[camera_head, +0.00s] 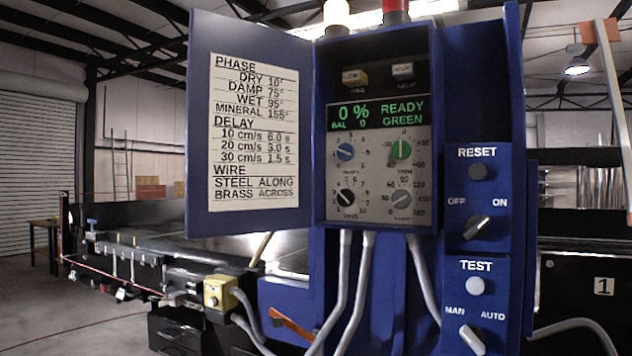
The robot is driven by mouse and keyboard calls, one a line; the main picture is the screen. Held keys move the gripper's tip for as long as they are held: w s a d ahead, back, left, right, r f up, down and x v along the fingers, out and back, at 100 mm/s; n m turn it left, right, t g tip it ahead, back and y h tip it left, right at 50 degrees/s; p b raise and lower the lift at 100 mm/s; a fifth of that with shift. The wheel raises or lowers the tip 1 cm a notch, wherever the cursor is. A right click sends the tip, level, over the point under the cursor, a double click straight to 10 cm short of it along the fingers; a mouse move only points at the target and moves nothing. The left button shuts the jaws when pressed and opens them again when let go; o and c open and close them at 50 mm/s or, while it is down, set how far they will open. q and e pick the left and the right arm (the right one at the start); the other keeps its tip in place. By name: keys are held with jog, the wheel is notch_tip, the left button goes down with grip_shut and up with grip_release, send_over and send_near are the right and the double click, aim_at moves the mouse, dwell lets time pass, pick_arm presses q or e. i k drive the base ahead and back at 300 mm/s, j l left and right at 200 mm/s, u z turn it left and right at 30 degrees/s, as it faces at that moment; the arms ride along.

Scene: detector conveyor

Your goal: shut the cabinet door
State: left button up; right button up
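The blue cabinet door (250,222) stands wide open to the left of the control cabinet (322,130). It is hinged along the cabinet's left edge, and its inner face shows a white printed chart (255,130). The cabinet's opening is uncovered, with a green-lettered display (376,113) and a grey panel of several knobs (375,178) inside. Neither of my grippers can be made out in this view, and nothing is seen touching the door.
A blue switch column (478,250) stands right of the cabinet. White cables (345,290) hang below it. A yellow box (220,293) and the conveyor (150,255) lie lower left. An orange lever (290,326) sits below the cabinet. Lamps (336,14) top the cabinet.

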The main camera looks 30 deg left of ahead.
aim_at(250, 86)
jog(key=j+z, duration=0.2)
jog(key=z, duration=0.4)
jog(key=j+z, duration=0.3)
jog(key=j, duration=0.3)
jog(key=j+z, duration=0.3)
jog(key=j, duration=0.75)
jog(key=k+j+z, duration=0.1)
jog(key=j, duration=0.35)
jog(key=k+j, duration=0.15)
jog(key=j, duration=0.3)
jog(key=k+j, duration=0.1)
jog(key=j, duration=0.4)
jog(key=j+z, duration=0.1)
jog(key=j, duration=0.35)
jog(key=k+j, duration=0.15)
jog(key=j, duration=0.3)
